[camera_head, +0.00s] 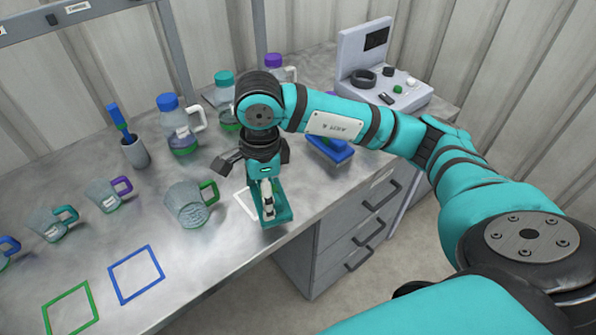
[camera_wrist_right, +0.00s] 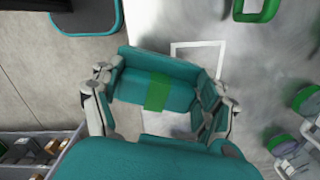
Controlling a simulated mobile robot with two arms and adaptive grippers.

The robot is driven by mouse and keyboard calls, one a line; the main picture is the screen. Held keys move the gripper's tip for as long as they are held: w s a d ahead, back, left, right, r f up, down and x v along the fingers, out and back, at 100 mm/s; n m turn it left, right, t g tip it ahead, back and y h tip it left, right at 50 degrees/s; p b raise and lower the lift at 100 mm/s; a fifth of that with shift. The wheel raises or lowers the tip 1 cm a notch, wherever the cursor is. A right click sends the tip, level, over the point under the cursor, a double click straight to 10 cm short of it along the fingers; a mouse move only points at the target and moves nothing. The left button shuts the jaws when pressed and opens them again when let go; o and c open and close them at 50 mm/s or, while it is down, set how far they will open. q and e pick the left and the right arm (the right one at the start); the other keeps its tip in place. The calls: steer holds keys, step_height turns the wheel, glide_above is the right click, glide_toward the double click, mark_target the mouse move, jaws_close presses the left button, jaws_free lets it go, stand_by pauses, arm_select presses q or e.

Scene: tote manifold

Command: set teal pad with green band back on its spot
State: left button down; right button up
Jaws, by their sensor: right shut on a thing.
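The teal pad (camera_head: 281,217) is under my right gripper (camera_head: 267,205) near the front edge of the bench. In the wrist view the teal pad (camera_wrist_right: 185,98) shows its green band (camera_wrist_right: 158,92) across the middle, and the fingers of my right gripper (camera_wrist_right: 160,95) are shut on its two ends. A white square outline (camera_head: 243,205) on the bench is partly hidden by the pad; in the wrist view the outline (camera_wrist_right: 200,46) sticks out beyond the pad. The pad is offset from the outline; I cannot tell its height. My left gripper is not in view.
A blue outline (camera_head: 137,273) and a green outline (camera_head: 71,310) lie empty at left. A green-handled beaker (camera_head: 188,206) stands close left of the gripper. Several beakers and bottles stand behind. Drawers (camera_head: 350,232) are below.

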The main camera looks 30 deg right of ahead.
steer(key=m, duration=0.3)
steer(key=shift+w+a+f, duration=0.2)
steer(key=shift+w, duration=0.2)
steer(key=m, duration=0.2)
steer(key=w+m, duration=0.1)
steer(key=m, duration=0.1)
steer(key=shift+f+t, duration=0.15)
steer(key=shift+t, duration=0.15)
steer(key=shift+w+d+m, duration=0.15)
steer(key=shift+d+m, duration=0.1)
steer(key=shift+m, duration=0.95)
steer(key=shift+w+d, duration=0.2)
steer(key=shift+d, duration=0.05)
steer(key=w+d+p, duration=0.1)
steer(key=w+d, duration=0.1)
steer(key=d, duration=0.2)
steer(key=w+d+f+p, duration=0.1)
steer(key=w+d, duration=0.2)
steer(key=d, duration=0.1)
steer(key=w+d+p, duration=0.1)
steer(key=w+d, duration=0.1)
steer(key=d, duration=0.3)
steer(key=shift+w+f, duration=0.3)
steer(key=shift+w, duration=0.1)
step_height(320, 180, down, 3)
steer(key=shift+f+p, duration=0.15)
steer(key=shift+p, duration=0.75)
steer(key=shift+f, duration=0.15)
